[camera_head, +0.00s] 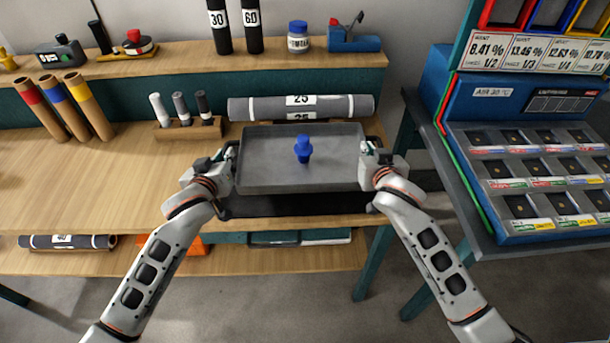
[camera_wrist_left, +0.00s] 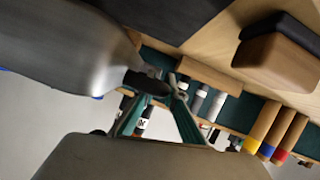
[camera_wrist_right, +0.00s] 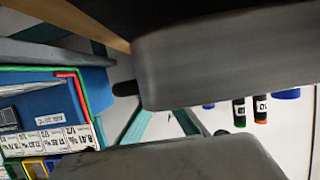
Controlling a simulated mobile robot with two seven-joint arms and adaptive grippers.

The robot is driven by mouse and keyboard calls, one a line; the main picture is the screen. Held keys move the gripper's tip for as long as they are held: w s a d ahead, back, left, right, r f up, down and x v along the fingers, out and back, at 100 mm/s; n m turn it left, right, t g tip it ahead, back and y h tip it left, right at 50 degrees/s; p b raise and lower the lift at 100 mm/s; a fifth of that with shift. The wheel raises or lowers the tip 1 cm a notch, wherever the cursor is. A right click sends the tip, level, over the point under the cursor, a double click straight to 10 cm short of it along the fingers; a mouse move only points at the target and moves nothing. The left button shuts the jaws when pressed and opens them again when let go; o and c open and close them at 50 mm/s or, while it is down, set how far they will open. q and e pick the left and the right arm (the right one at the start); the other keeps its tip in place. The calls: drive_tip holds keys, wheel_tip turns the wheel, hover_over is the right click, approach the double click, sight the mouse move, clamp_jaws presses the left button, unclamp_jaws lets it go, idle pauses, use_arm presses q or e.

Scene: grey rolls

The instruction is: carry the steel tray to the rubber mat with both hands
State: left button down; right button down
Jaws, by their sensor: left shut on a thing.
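The steel tray (camera_head: 265,170) is a grey, shallow rectangular tray, about level, in the middle of the head view. A blue stoppered object (camera_head: 303,150) stands upright in it. The black rubber mat (camera_head: 290,206) shows under and in front of the tray; I cannot tell whether they touch. My left gripper (camera_head: 233,152) is shut on the tray's dark left handle (camera_wrist_left: 148,83). My right gripper (camera_head: 368,150) is at the tray's right end, near its dark handle (camera_wrist_right: 125,88). Its fingertips are hidden behind the tray wall, so its grip is unclear.
A grey roll (camera_head: 335,107) marked 25 lies just behind the tray. A wooden block with several small cylinders (camera_head: 190,128) stands back left. Several upright tubes (camera_head: 65,105) stand farther left. A blue display stand (camera_head: 530,150) is on the right. The bench (camera_head: 110,185) left of the mat is clear.

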use_arm(q)
drive_tip(key=shift+a+f, duration=0.1)
use_arm(e)
drive_tip(key=shift+d+f, duration=0.1)
drive_tip(key=shift+d, duration=0.1)
